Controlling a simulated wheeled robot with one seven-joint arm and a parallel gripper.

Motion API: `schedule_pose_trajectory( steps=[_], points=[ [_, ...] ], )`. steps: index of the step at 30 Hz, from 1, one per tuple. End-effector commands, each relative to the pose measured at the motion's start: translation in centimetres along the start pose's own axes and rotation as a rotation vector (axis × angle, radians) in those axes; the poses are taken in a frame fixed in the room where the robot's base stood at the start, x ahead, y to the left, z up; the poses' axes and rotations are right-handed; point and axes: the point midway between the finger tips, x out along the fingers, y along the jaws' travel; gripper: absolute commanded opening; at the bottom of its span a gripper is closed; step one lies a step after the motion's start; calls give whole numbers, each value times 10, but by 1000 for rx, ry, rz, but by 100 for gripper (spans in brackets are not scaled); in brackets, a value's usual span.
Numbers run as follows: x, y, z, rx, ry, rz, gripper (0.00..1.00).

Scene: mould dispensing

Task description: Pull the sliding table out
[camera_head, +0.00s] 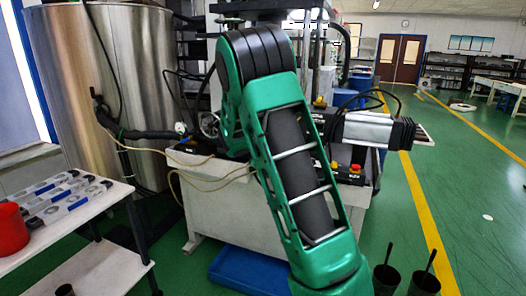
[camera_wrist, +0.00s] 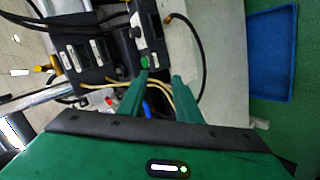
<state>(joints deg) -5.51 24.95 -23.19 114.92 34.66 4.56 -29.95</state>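I cannot clearly make out the sliding table; it may be part of the white machine (camera_head: 225,205) behind my arm. My green arm covers the middle of this machine in the head view. My gripper is outside the head view. In the wrist view my gripper (camera_wrist: 162,80) has two green fingers with a gap between them and nothing held. Beyond the fingers are a black control box with a green button (camera_wrist: 145,62), yellowish cables and the machine's pale surface (camera_wrist: 225,60). I cannot tell any contact with them.
A steel tank (camera_head: 105,80) stands behind at the left. A white rack (camera_head: 95,205) with a red cup (camera_head: 12,228) is at front left. A blue tray (camera_head: 250,270) lies on the floor, also in the wrist view (camera_wrist: 271,55). Black pots (camera_head: 425,283) stand at lower right.

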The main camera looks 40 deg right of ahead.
Motion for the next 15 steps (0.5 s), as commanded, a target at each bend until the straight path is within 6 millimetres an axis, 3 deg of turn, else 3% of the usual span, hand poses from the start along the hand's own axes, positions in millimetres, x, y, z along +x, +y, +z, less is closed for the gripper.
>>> schedule_pose_trajectory(
  steps=[3, 9, 15],
  points=[
    [18, -6, -43, -118, 66, 113, 31],
    [30, -17, -102, -286, 167, 275, 31],
    [32, -25, -129, -365, 214, 351, 31]
  ],
)
